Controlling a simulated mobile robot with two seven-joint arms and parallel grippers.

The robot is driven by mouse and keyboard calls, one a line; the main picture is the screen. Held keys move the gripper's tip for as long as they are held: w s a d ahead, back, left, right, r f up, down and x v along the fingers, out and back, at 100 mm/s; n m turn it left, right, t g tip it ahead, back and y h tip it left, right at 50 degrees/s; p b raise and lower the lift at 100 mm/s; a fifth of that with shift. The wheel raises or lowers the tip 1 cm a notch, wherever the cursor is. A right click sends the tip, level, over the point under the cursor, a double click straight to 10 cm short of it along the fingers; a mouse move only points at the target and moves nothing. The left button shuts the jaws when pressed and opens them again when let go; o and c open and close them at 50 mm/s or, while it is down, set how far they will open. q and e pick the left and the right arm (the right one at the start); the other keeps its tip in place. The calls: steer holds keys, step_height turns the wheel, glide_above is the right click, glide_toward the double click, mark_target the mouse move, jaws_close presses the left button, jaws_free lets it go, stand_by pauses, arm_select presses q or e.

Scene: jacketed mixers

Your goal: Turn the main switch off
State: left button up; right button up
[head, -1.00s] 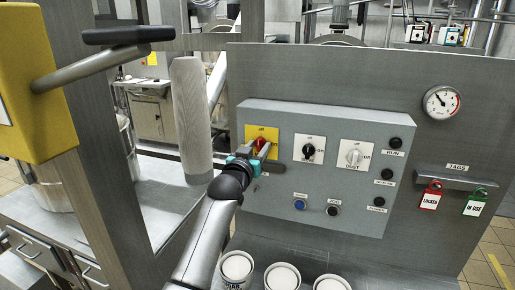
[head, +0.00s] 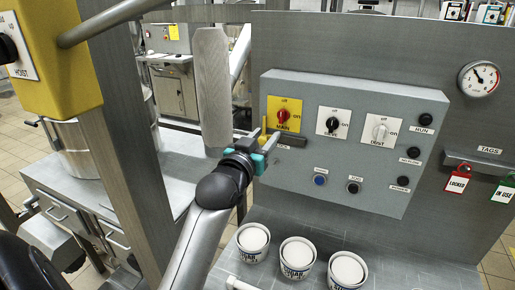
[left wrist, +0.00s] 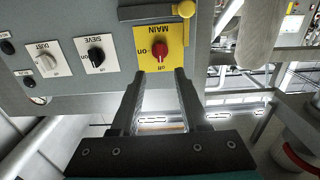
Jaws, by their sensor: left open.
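The main switch (head: 283,116) is a red knob on a yellow plate at the upper left of the grey control box. Its grip looks upright, in line with the "off" mark above it; "on" is at the right. In the left wrist view, where the panel is upside down, the red knob (left wrist: 160,50) also lines up with "off". My left gripper (head: 268,140) is open and empty, just below and left of the plate, apart from the knob. Its two fingers (left wrist: 163,75) point towards the knob. My right gripper is not in view.
A dark bar (head: 290,140) with a yellow end sits just below the main plate. The sieve switch (head: 332,124) and dust switch (head: 379,132) are to the right. Several buttons, a gauge (head: 479,78) and tags surround them. White tubs (head: 297,256) stand below.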

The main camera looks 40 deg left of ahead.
arm_select(q)
steer(key=shift+b+v, duration=0.3)
steer(key=shift+v, duration=1.75)
